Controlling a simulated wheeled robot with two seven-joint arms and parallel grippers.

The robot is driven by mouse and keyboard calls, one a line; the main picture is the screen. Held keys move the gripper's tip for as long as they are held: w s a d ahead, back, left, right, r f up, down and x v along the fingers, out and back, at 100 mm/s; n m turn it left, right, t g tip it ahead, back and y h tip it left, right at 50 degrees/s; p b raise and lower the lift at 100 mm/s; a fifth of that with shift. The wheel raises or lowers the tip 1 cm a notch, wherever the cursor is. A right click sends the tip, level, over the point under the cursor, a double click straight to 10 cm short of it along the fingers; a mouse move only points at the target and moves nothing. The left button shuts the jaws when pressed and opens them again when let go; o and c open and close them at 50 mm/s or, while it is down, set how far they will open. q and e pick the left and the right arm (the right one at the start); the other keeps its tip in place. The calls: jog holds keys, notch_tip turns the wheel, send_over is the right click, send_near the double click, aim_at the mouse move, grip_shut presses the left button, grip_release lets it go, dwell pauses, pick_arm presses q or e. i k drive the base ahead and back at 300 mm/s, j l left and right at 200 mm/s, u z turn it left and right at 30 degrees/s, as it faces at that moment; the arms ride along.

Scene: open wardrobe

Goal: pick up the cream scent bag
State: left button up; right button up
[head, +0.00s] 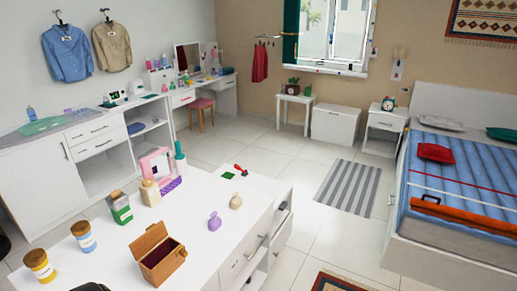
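The cream scent bag (236,202) is a small, pouch-shaped, yellowish-cream thing with a narrow neck. It stands upright on the white cabinet top (200,262), near its right edge. A similar purple bag (214,222) stands just to the left of it and nearer to me, with a small gap between them. Neither of my grippers can be made out in the head view. Nothing touches the cream bag, and no part of it is hidden.
An open brown box (158,254), yellow-labelled jar (40,265), blue-labelled jar (84,236) and green tin (120,207) stand on the same top. The top around the bag is clear.

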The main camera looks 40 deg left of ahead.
aim_at(237, 201)
jog(key=i+j+u, duration=0.1)
jog(key=i+u, duration=0.3)
jog(key=i+l+u, duration=0.1)
jog(key=i+u, duration=0.35)
jog(key=i, duration=0.15)
jog(key=i+l+u, duration=0.2)
jog(key=i+u, duration=0.2)
jog(key=i, duration=0.05)
